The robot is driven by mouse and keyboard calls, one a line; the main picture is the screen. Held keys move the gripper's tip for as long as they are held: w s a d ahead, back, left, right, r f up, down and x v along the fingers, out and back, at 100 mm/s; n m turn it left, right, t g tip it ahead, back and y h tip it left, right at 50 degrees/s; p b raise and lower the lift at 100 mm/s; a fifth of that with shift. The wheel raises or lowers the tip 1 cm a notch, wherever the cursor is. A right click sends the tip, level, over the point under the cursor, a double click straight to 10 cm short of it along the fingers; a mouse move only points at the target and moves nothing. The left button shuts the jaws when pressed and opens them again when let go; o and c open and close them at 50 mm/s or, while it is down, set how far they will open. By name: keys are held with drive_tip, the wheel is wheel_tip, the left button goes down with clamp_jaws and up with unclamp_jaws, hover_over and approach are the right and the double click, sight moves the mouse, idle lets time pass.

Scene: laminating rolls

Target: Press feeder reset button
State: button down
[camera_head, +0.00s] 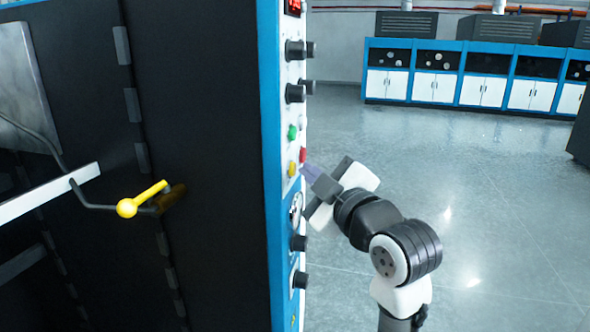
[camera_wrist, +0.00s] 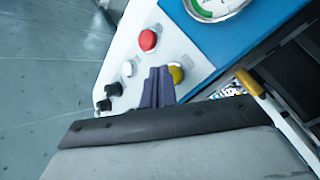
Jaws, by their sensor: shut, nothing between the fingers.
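The control panel (camera_head: 288,105) is a narrow white face with a blue edge. In the head view it carries a green button (camera_head: 292,131), a red button (camera_head: 303,154) and a yellow button (camera_head: 292,169). The wrist view shows a red button (camera_wrist: 148,40), a white button (camera_wrist: 129,68) and a yellow button (camera_wrist: 177,73). No label is readable, so I cannot tell which is the feeder reset. My gripper (camera_head: 307,169) is shut and empty, pointing at the panel. Its purple fingertips (camera_wrist: 159,70) lie close beside the yellow button, partly covering it; I cannot tell whether they touch.
Black knobs (camera_head: 295,93) stick out above the buttons. A round gauge (camera_wrist: 213,8) sits on the blue part. A bar with a yellow handle (camera_head: 141,199) projects from the dark machine side at the left. Open floor (camera_head: 440,170) lies right of the panel.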

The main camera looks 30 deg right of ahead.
drive_tip(key=shift+w+a, duration=0.3)
drive_tip(key=shift+w, duration=0.05)
idle(0.7)
drive_tip(key=shift+s, duration=0.1)
drive_tip(key=shift+s+d, duration=0.55)
drive_tip(key=shift+s+d+b, duration=0.6)
drive_tip(key=shift+s+d, duration=1)
drive_tip(key=shift+s, duration=0.3)
drive_tip(key=shift+s, duration=0.1)
